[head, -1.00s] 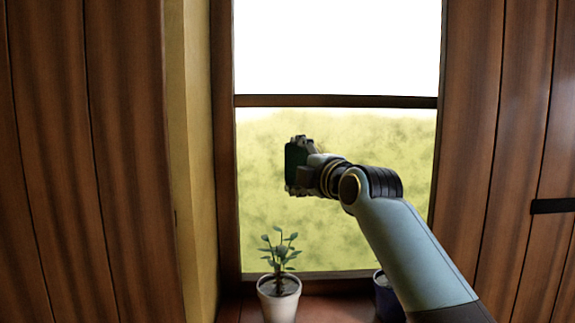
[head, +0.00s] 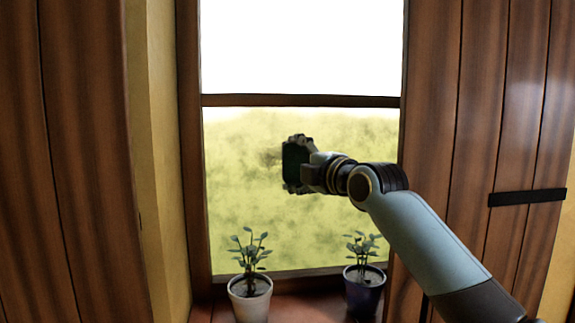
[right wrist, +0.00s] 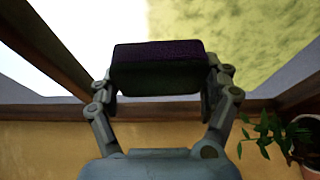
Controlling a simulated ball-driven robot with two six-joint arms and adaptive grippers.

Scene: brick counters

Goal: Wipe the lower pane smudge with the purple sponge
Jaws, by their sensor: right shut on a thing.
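The lower window pane (head: 235,215) is in front of me in the head view, with blotchy greenery behind it. A small brownish patch (head: 268,157) shows on or behind it, just left of my right gripper; I cannot tell whether it is the smudge. My right gripper (head: 300,166) is in front of this pane, shut on the sponge (head: 291,162), which looks dark green here. In the right wrist view the sponge (right wrist: 165,53) has a purple layer over a dark one, gripped at both ends. I cannot tell whether it touches the glass. My left gripper is out of view.
Two potted plants, one in a white pot (head: 250,302) and one in a dark blue pot (head: 363,293), stand on the sill (head: 305,308) below. A dark crossbar (head: 300,100) divides the window. Wooden shutters (head: 85,170) flank it.

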